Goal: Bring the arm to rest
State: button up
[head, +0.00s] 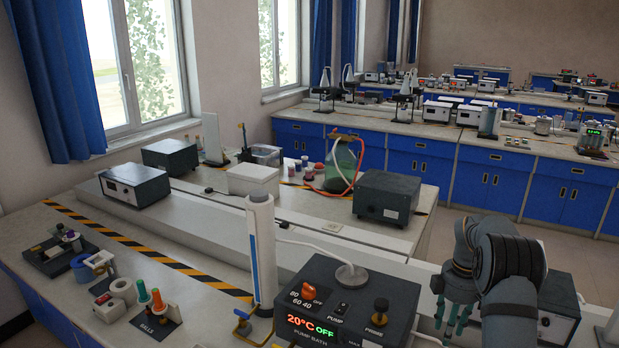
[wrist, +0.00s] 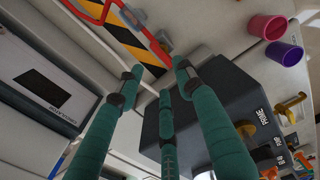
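My gripper (head: 452,322) hangs at the lower right of the head view, below my grey and black arm. It is to the right of the dark pump bath box (head: 345,300), with a gap between them in the picture. In the wrist view the teal fingers of my gripper (wrist: 160,78) reach up the middle. Their tips are spread apart, and I see nothing held between them. My arm is bent and raised over the bench's right end; part of it is cut off by the frame edge.
A white cylinder (head: 261,250) stands left of the pump bath. A grey box (head: 390,197) and a green flask (head: 340,165) stand behind. In the wrist view, a dark box (wrist: 225,105) lies beyond the fingers, with a pink cup (wrist: 267,27) and a purple cup (wrist: 284,53) at upper right.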

notch_tip(320, 180, up, 4)
notch_tip(320, 180, down, 13)
jog(key=shift+r, duration=0.2)
jog(key=shift+r+m, duration=0.1)
jog(key=shift+m, duration=1.3)
